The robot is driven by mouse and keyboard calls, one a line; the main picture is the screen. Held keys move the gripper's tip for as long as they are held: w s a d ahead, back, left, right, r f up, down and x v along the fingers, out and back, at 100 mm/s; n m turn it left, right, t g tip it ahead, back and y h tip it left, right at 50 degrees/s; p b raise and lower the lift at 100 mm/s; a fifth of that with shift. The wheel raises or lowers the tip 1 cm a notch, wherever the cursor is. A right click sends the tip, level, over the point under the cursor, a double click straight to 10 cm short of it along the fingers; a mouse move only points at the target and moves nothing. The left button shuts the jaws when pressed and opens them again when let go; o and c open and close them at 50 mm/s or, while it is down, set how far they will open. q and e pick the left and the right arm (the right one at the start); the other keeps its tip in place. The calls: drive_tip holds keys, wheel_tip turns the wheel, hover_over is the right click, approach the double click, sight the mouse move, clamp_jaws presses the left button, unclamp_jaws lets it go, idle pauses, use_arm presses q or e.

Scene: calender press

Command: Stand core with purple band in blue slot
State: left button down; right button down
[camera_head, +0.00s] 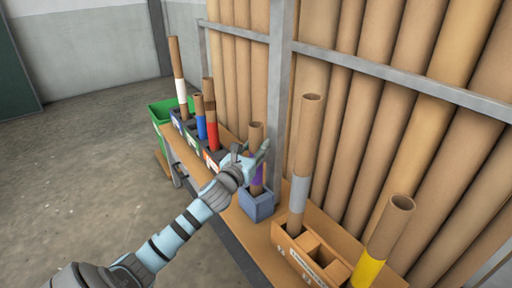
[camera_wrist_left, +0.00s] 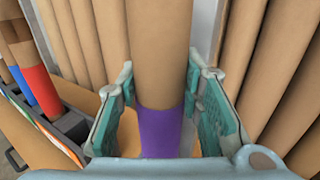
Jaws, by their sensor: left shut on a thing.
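The cardboard core with the purple band (camera_head: 257,178) is upright or nearly so. Its lower end meets the opening of the blue-grey slot box (camera_head: 258,207) on the shelf. I cannot see whether it rests on the bottom. My left gripper (camera_head: 254,158) is shut on this core near the band. In the left wrist view the core (camera_wrist_left: 160,50) stands between the two teal fingers (camera_wrist_left: 163,115), with the purple band at their level. My right gripper is not in view.
A box with several compartments (camera_head: 312,250) holds a grey-banded core (camera_head: 299,190) and a yellow-banded core (camera_head: 368,268) at the right. Red-banded (camera_head: 212,137), blue-banded (camera_head: 201,127) and white-banded (camera_head: 180,92) cores stand at the left by a green bin (camera_head: 160,110). A metal post (camera_head: 279,90) rises close behind.

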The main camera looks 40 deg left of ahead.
use_arm(q)
drive_tip(key=shift+f+b, duration=1.4)
drive_tip(key=shift+f, duration=0.95)
drive_tip(key=c, duration=1)
unclamp_jaws()
drive_tip(key=shift+c, duration=0.2)
drive_tip(key=v, duration=1.2)
